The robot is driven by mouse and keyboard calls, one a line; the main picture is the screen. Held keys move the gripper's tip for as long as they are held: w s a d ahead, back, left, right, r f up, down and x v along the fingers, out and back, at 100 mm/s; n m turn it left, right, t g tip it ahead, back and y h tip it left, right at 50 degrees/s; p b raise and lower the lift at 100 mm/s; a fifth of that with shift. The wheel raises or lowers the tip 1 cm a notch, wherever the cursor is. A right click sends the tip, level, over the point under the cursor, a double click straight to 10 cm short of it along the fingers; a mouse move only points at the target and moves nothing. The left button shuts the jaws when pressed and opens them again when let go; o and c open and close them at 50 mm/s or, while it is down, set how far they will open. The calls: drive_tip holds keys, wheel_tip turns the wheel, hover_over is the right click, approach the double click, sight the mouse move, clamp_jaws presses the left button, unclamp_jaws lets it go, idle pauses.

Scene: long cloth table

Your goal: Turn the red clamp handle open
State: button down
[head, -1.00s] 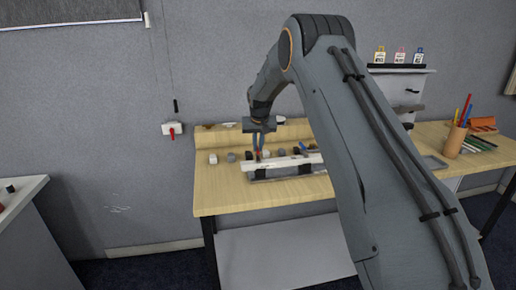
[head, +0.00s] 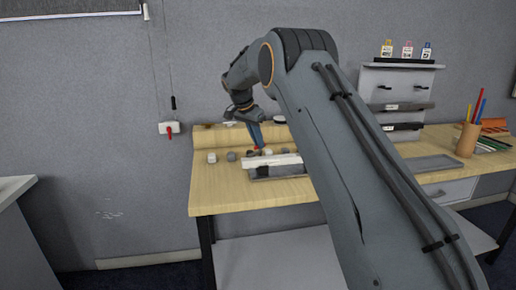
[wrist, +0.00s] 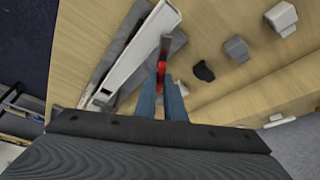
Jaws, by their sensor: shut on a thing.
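The red clamp handle (wrist: 162,66) shows between the tips of my gripper (wrist: 161,82) in the wrist view, next to a long white bar (wrist: 143,52). My gripper's two blue-grey fingers are shut on the handle. In the head view my gripper (head: 256,137) slants down from the upper left to the red handle (head: 258,151), above the white bar (head: 283,160). The fingers hide part of the handle, and its pivot is not clear.
Several small grey and white blocks (wrist: 237,48) lie beside the bar. My arm hides the middle of the wooden table (head: 222,195).

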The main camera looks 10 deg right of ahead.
drive_tip(key=m, duration=0.1)
drive_tip(key=m+g+b, duration=0.1)
drive_tip(key=m+b, duration=0.1)
drive_tip(key=shift+w+a+f+m, duration=0.15)
drive_tip(key=shift+w+f+m, duration=0.05)
drive_tip(key=shift+w+m, duration=0.1)
drive_tip(key=shift+r+m+g+b, duration=0.1)
drive_tip(key=shift+m+g+b, duration=0.5)
drive_tip(key=shift+m+b, duration=0.5)
drive_tip(key=shift+r+m, duration=0.1)
drive_tip(key=shift+m, duration=0.3)
drive_tip(key=c, duration=1.8)
unclamp_jaws()
drive_tip(key=shift+c, duration=0.2)
drive_tip(key=shift+r+n, duration=0.1)
drive_tip(key=shift+n, duration=0.2)
